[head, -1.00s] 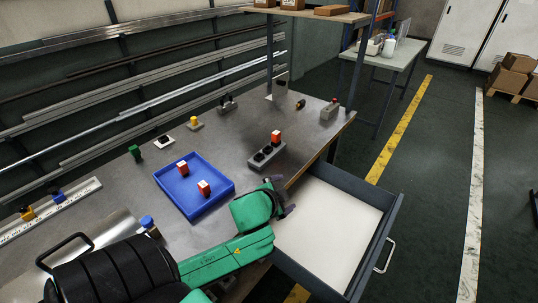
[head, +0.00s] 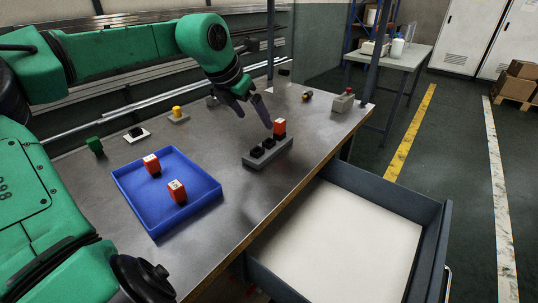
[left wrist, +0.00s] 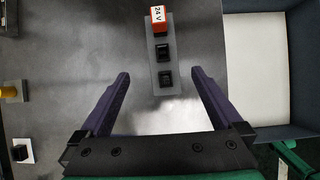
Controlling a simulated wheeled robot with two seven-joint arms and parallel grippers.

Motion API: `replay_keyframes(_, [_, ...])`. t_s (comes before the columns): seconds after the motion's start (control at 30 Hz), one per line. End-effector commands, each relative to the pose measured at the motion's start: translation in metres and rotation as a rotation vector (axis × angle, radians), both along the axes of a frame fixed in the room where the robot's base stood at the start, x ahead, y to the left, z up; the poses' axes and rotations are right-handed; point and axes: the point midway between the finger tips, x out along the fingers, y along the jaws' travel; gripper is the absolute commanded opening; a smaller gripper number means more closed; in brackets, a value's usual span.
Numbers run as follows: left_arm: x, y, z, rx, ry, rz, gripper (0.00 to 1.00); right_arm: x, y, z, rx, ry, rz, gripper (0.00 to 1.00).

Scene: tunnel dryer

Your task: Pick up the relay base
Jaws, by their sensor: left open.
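A grey bar-shaped base (head: 268,154) with black sockets along it lies on the metal table; I take it for the relay base. A red-orange block (head: 279,127) stands at its far end, and "24 V" is readable on it in the left wrist view (left wrist: 158,17). My left gripper (head: 252,114) is open and empty, above and just behind the bar, fingers pointing down. In the left wrist view the near end of the grey bar (left wrist: 152,53) lies between the open fingertips (left wrist: 161,73), with no contact visible. My right gripper is not in view.
A blue tray (head: 130,190) with two red-orange blocks sits left of the bar. An open drawer (head: 335,245) juts out at the front right. A grey box with a red button (head: 343,102) stands at the table's right end. A yellow-topped piece (head: 177,114) stands behind the tray.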

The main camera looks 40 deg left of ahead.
Motion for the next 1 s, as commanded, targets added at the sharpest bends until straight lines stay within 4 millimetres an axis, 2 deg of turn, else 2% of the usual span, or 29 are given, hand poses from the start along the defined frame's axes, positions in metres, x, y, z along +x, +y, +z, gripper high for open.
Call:
replay_keyframes(0.1, [0.016, 0.000, -0.029, -0.004, 0.009, -0.001, 1.00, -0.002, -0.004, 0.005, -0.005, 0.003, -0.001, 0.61])
replay_keyframes(0.2, [0.027, 0.000, -0.048, -0.004, 0.007, -0.001, 1.00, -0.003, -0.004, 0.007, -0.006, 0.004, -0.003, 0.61])
replay_keyframes(0.37, [0.038, -0.001, -0.065, -0.004, 0.005, -0.001, 1.00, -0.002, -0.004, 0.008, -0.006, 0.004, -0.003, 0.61])
replay_keyframes(0.53, [0.053, -0.003, -0.093, -0.005, 0.007, -0.002, 1.00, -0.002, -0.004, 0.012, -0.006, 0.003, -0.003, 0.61])
replay_keyframes(0.67, [0.061, -0.003, -0.105, -0.006, 0.002, -0.001, 1.00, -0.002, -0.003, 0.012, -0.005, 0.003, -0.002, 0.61])
replay_keyframes(0.87, [0.061, -0.003, -0.105, -0.006, 0.000, -0.001, 1.00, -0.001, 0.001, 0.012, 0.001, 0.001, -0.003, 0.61])
replay_keyframes(1.0, [0.061, -0.003, -0.105, -0.006, 0.000, -0.001, 0.46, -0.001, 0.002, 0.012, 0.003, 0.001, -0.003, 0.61])
